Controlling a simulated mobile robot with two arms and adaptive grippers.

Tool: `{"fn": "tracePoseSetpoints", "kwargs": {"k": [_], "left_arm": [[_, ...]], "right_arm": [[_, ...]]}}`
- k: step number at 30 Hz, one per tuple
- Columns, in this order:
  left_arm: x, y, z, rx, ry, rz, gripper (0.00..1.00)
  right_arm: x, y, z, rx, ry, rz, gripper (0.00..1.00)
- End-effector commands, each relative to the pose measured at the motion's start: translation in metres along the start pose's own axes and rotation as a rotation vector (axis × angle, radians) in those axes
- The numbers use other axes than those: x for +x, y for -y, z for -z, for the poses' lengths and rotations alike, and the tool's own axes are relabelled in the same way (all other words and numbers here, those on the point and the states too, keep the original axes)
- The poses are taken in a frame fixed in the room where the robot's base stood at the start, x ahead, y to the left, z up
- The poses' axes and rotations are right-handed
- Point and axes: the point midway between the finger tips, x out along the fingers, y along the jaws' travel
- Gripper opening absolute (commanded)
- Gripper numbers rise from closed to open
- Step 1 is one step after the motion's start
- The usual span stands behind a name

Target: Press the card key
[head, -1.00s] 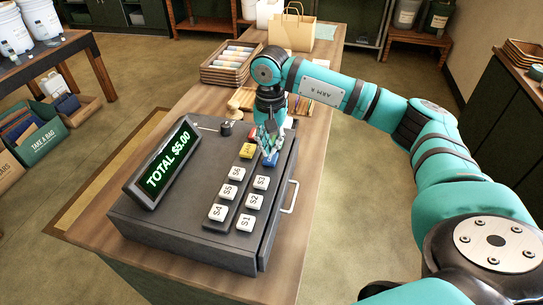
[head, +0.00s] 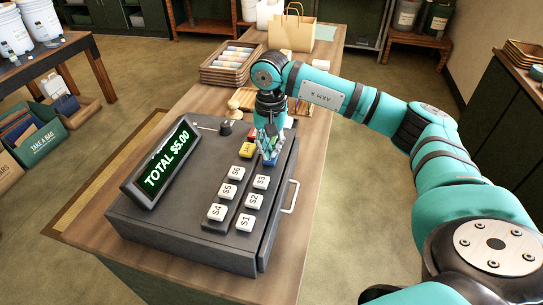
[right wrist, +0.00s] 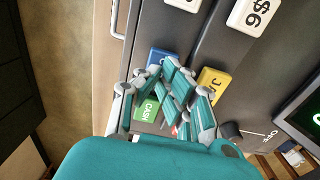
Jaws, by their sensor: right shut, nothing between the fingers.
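The dark cash register (head: 180,225) stands on the wooden counter, its display (head: 163,165) reading TOTAL $5.00. The blue key (head: 271,163) lies beside the yellow key (head: 246,150); any label on the blue key is hidden. My right gripper (head: 268,155) is shut and empty, pointing down at the blue key. In the right wrist view, my right gripper's (right wrist: 165,70) fingertips overlap the blue key (right wrist: 158,57). I cannot tell whether they touch it. The green CASH key (right wrist: 147,109) shows behind the fingers. My left gripper is out of view.
White price keys (head: 246,221) stand in two rows nearer the front. A red key (head: 253,133) sits behind the yellow one, beside a dark knob (head: 225,128). A drawer handle (head: 291,197) sticks out on the right. A basket (head: 228,65) and paper bag (head: 292,30) stand farther back.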

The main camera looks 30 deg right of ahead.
Motion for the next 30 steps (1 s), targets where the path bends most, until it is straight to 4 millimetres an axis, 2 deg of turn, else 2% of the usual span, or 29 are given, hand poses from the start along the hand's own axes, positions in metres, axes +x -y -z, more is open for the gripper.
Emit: {"fn": "tracePoseSetpoints", "kwargs": {"k": [20,25,30], "left_arm": [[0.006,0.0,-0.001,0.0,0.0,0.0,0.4],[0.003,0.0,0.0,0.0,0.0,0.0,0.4],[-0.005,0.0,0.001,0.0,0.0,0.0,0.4]], "right_arm": [[0.008,0.0,0.0,0.0,0.0,-0.001,0.0],[0.003,0.0,0.0,0.0,0.0,0.0,0.0],[-0.011,0.0,0.0,0.0,-0.001,0.001,0.0]]}}
